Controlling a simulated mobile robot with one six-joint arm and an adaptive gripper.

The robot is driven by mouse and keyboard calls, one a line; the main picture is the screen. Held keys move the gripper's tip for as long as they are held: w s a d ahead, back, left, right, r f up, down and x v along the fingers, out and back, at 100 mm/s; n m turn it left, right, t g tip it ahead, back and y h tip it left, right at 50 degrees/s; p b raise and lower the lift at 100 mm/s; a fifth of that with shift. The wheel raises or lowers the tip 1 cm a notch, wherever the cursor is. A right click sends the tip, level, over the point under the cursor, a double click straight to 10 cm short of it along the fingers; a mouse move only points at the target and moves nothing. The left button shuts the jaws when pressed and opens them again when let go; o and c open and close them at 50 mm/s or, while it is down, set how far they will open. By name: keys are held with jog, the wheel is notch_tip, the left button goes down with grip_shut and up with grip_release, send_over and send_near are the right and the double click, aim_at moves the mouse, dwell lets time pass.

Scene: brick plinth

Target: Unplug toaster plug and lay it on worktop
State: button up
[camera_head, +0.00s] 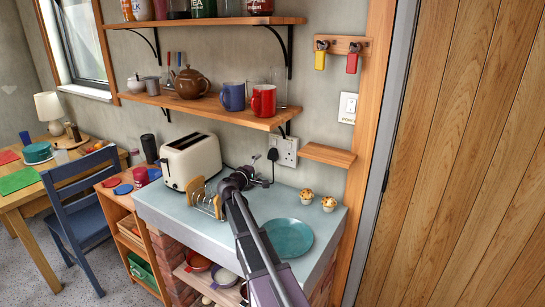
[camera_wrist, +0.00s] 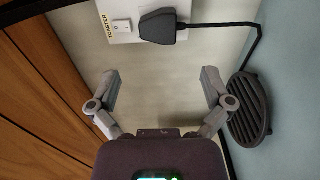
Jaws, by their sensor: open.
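The black toaster plug (camera_head: 272,155) sits in the white wall socket (camera_head: 287,146), right of the cream toaster (camera_head: 190,161). In the wrist view the plug (camera_wrist: 162,27) is at the top, beside a switch and a label reading TOASTER on the socket plate (camera_wrist: 113,14). Its black cord runs right and bends down. My gripper (camera_wrist: 160,78) is open and empty; its fingers are spread below the plug in that view, apart from it. In the head view my gripper (camera_head: 246,174) is above the pale worktop (camera_head: 165,212), left of the plug.
A dark slatted oval object (camera_wrist: 249,110) lies near my right finger in the wrist view. On the worktop are a toast rack (camera_head: 205,200), a teal plate (camera_head: 288,238) and two muffins (camera_head: 306,196). A small wooden shelf (camera_head: 327,155) is right of the socket; a mug shelf (camera_head: 215,111) hangs above.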

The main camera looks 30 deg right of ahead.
jog(key=shift+v, duration=1.3)
jog(key=shift+r, duration=0.1)
